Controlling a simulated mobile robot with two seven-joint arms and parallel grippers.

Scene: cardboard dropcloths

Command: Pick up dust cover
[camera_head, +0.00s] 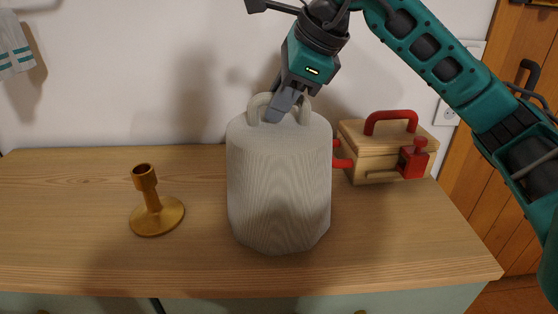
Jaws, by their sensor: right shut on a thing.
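The dust cover (278,185) is a pale grey, ribbed, many-sided cover with a looped handle on top. It stands upright on the wooden top, near the middle of the head view. My right gripper (284,108) reaches down from above and is shut on the cover's top handle. The cover's lower edge appears at or close to the wooden surface; I cannot tell whether there is a gap. Anything under the cover is hidden. My left gripper is not in view.
A brass candlestick (153,205) stands left of the cover on the wooden top (70,225). A wooden box with red handles (385,150) sits behind right, partly hidden by the cover. A white wall is behind. The far left surface is clear.

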